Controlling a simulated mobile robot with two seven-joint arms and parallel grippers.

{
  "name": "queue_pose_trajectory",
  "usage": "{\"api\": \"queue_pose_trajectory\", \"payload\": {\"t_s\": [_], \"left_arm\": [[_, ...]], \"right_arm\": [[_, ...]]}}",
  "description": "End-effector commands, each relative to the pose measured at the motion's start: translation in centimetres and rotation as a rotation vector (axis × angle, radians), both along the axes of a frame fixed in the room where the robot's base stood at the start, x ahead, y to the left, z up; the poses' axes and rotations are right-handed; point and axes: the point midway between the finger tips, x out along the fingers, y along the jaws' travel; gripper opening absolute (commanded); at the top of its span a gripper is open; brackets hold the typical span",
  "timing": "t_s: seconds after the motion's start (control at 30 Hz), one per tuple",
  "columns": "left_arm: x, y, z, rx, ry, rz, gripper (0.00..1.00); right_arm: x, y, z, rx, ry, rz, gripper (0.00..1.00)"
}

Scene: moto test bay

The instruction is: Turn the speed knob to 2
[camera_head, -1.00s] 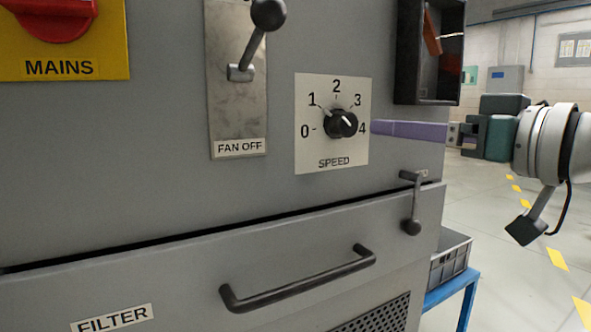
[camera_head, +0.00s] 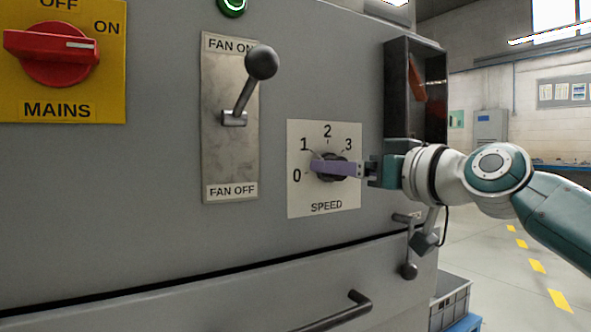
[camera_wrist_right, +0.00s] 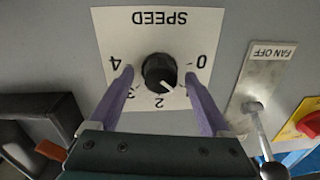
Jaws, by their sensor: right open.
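The speed knob (camera_head: 331,167) is black and round on a white SPEED plate (camera_head: 325,196) marked 0 to 4. In the right wrist view the plate is upside down, and the knob (camera_wrist_right: 160,70) has a white pointer line that appears to lie between 1 and 2. My right gripper (camera_head: 318,167) is open; its purple fingers cover part of the knob in the head view. In the right wrist view the open fingers (camera_wrist_right: 159,75) lie on either side of the knob, apart from it. I cannot tell how far they reach over it. My left gripper is not in view.
Left of the plate is a fan lever (camera_head: 247,85) on a metal plate, and a red MAINS switch (camera_head: 48,55) on yellow. A dark open box (camera_head: 398,100) is mounted right of the plate. A latch (camera_head: 408,255) and drawer handle (camera_head: 335,316) are below.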

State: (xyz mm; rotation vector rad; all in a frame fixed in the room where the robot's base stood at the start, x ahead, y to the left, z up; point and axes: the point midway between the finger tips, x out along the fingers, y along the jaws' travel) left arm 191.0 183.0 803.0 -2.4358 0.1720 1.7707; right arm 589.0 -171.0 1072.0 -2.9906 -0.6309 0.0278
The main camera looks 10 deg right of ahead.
Motion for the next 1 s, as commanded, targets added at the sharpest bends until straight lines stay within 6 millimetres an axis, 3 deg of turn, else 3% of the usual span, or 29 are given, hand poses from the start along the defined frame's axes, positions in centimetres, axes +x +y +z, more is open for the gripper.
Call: {"api": "queue_pose_trajectory", "payload": {"t_s": [0.13, 0.83, 1.0], "left_arm": [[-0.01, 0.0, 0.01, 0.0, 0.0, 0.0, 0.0], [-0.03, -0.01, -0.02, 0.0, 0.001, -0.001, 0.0], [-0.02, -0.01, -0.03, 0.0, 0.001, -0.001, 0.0]], "right_arm": [[-0.01, 0.0, 0.01, 0.0, 0.0, 0.0, 0.82], [-0.03, -0.04, 0.01, 0.0, 0.0, 0.0, 0.03], [-0.03, -0.03, 0.0, 0.002, 0.001, 0.0, 0.0]]}}
